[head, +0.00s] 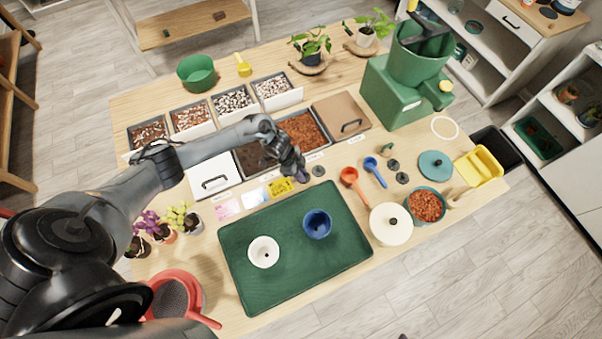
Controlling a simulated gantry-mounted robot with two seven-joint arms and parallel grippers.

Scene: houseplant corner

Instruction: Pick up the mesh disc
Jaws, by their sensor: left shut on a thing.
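My left gripper (301,176) reaches in from the left and points down over the table, just behind the green tray (245,284). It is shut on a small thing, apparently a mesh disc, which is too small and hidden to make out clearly. A dark round mesh disc (318,171) lies on the table just right of the fingertips. Another dark disc (402,178) lies farther right, near the blue scoop (374,171). My right gripper is not in view.
A white pot (263,252) and a blue pot (317,224) stand on the tray. Behind my gripper are bins of substrate (303,130).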

